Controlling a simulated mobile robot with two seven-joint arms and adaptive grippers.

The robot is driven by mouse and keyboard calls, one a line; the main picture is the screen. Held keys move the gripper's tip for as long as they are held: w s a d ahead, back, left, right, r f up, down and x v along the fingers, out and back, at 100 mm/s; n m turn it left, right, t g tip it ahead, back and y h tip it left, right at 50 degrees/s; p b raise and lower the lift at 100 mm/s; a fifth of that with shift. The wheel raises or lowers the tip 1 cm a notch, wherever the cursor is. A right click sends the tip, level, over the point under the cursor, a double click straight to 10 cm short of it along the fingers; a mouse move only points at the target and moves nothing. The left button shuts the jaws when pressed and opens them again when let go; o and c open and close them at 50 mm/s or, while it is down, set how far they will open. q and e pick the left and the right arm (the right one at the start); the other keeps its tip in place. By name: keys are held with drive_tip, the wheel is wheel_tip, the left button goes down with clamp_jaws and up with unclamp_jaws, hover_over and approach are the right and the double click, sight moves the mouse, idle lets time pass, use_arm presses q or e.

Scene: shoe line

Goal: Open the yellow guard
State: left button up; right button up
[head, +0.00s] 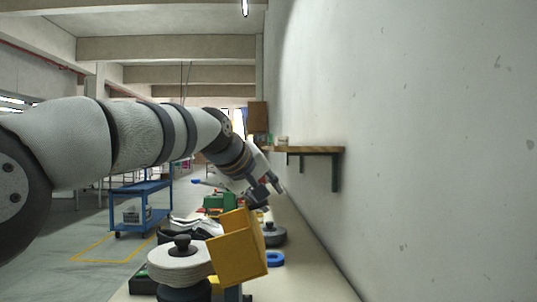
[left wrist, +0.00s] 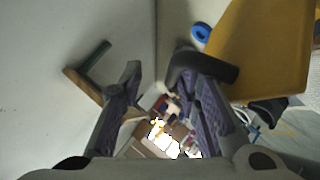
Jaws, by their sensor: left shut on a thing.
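The yellow guard (head: 238,250) is a box-like cover at the lower middle of the head view, beside a round grey machine part with a black knob (head: 181,245). In the left wrist view the guard (left wrist: 265,50) fills the upper right, with a dark rounded handle (left wrist: 203,67) at its edge. My left gripper (head: 268,189) is just above and behind the guard. In the left wrist view its fingers (left wrist: 160,75) are spread, with the handle against the right finger; their grip is partly hidden. My right gripper is not in view.
A bare wall (head: 400,150) runs close along the right, with a wooden shelf (head: 305,149) on it. A blue cart (head: 140,205) stands on the floor at left.

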use_arm(q)
drive_tip(key=s+r, duration=0.8)
drive_tip(key=shift+s+r, duration=0.25)
drive_tip(key=shift+r, duration=0.1)
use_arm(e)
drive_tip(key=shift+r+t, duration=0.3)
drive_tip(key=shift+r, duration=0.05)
use_arm(q)
drive_tip(key=shift+s+d+r, duration=0.1)
